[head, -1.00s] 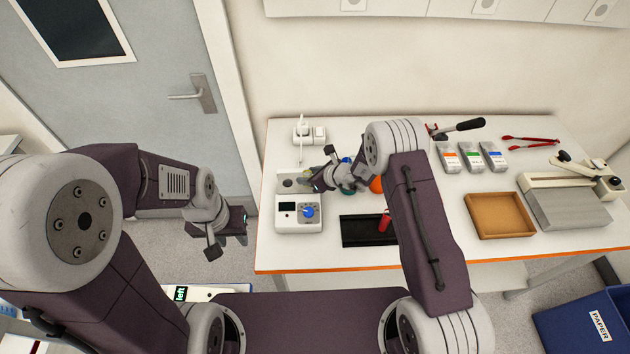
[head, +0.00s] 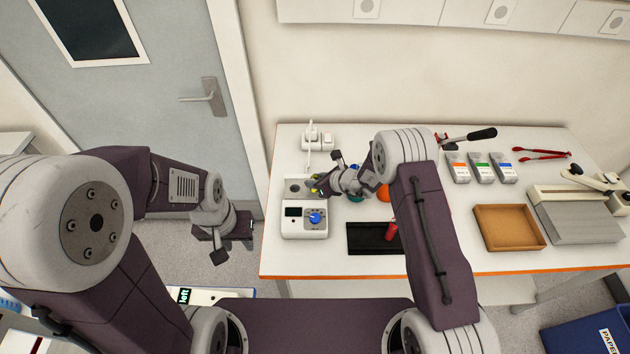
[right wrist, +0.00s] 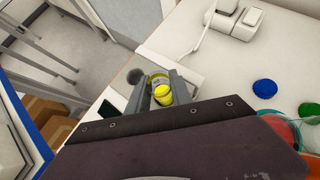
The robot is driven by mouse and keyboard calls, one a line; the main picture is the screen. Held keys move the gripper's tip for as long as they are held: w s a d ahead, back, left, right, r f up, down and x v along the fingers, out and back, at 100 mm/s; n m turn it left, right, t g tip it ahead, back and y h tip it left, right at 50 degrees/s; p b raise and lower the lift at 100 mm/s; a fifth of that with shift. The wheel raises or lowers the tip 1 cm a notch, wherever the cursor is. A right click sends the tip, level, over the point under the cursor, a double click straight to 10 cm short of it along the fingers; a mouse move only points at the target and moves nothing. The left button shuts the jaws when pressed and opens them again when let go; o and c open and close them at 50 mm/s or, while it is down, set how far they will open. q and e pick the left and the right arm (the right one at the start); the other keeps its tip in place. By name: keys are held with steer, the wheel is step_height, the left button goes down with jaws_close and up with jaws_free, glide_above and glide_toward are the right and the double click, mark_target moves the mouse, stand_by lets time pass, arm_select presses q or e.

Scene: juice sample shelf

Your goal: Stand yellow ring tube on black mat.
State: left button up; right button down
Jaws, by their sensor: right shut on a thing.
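My right gripper (right wrist: 160,95) is shut on the yellow ring tube (right wrist: 162,92), whose yellow top shows between the fingers in the right wrist view. In the head view this gripper (head: 313,185) is over the back part of the white device with a blue knob. The tube's lower part is hidden, so I cannot tell whether it touches the device. The black mat (head: 362,240) lies at the table's front edge, right of the device. My left gripper (head: 230,244) hangs left of the table; its jaw opening cannot be made out.
A red object (head: 391,231) is on the mat's right part. The white device (head: 304,232) stands left of the mat. Blue (right wrist: 264,88) and green (right wrist: 308,110) round tops are right of my right gripper. A brown tray (head: 508,229) stands farther right.

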steer(key=shift+r, duration=0.45)
steer(key=shift+r, duration=0.15)
steer(key=shift+r+p, duration=1.75)
steer(key=shift+r, duration=1)
